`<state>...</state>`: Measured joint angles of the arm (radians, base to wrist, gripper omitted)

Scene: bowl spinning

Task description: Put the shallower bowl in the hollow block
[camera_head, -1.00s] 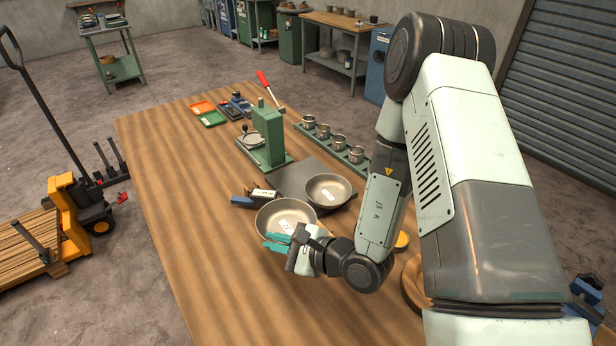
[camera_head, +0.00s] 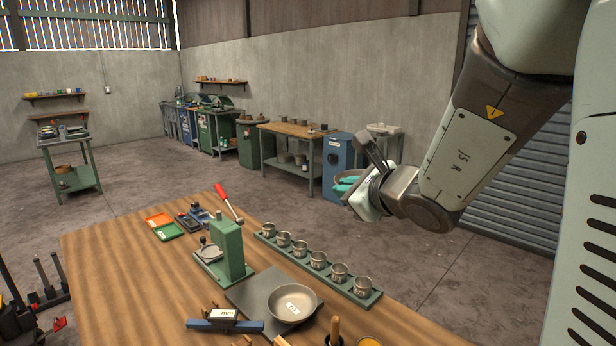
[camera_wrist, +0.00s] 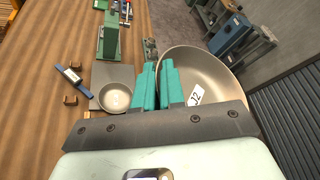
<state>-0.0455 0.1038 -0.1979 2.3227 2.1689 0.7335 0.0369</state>
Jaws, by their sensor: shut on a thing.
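A wide grey-beige bowl (camera_wrist: 203,75) with a white tag reading J2 is in my gripper. The teal fingers (camera_wrist: 158,85) are shut at its left rim in the wrist view. In the head view my gripper (camera_head: 347,182) is raised above the far right of the table, and the held bowl cannot be clearly made out. I cannot tell the shallower bowl from these views. I cannot identify the hollow block now.
A green rack of metal cups (camera_head: 318,263) runs along the right edge. A blue tagged tool (camera_head: 224,322) and a wooden handle (camera_head: 335,330) are near the front. The table's left side is clear.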

